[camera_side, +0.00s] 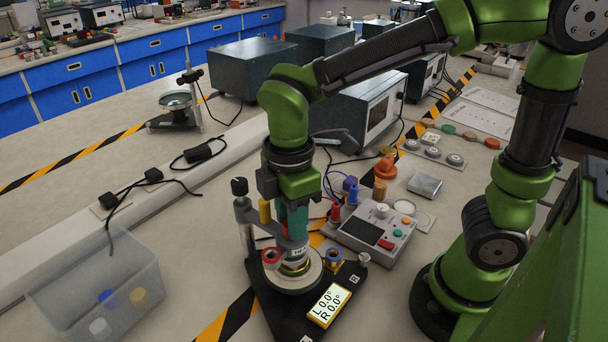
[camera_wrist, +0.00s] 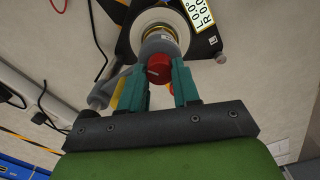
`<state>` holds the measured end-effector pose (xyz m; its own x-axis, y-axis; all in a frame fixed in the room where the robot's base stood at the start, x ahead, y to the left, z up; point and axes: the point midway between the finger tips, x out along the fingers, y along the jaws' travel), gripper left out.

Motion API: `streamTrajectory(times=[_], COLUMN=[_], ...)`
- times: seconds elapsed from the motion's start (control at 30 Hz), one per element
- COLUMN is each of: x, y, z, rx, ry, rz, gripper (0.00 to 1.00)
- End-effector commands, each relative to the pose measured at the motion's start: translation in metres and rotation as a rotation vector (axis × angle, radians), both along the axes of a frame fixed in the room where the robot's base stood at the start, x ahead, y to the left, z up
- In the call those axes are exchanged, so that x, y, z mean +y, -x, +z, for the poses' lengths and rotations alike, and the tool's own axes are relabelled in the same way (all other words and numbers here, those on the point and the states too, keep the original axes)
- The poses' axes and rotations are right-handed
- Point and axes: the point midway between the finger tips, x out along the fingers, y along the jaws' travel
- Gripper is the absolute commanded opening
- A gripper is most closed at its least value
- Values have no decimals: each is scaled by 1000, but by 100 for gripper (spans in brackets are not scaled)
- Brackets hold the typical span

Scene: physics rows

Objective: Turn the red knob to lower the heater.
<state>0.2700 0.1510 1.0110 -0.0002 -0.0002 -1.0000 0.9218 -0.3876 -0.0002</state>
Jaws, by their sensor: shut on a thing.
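The red knob (camera_wrist: 158,69) shows in the wrist view on top of a grey round body. The two teal fingers of my gripper (camera_wrist: 160,80) stand on either side of it and are shut on it. In the side view my gripper (camera_side: 293,232) points straight down over the stand's round base (camera_side: 293,285), and its fingers hide the knob there. A display (camera_side: 328,306) on the black plate reads L 0.0° and R 0.0°; it shows partly in the wrist view (camera_wrist: 203,14). I cannot tell which part is the heater.
A post with a black top (camera_side: 240,187) stands close left of my gripper. A control box (camera_side: 372,233) with a red button is to the right. A clear bin (camera_side: 95,290) is at the lower left. Cables lie on the bench behind.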

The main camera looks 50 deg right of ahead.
Motion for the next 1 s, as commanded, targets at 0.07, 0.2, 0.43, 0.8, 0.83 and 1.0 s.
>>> streamTrajectory(times=[0.07,0.2,0.43,0.8,0.83,1.0], x=[-1,-1,-1,-1,-1,-1], y=[0,0,0,0,0,0], z=[1,1,1,1,1,2], rx=[-1,-1,-1,-1,-1,-1], ry=[0,0,0,-1,-1,-1], rz=[-75,-208,-427,-771,-797,-928], gripper=[1,1,1,1,1,1])
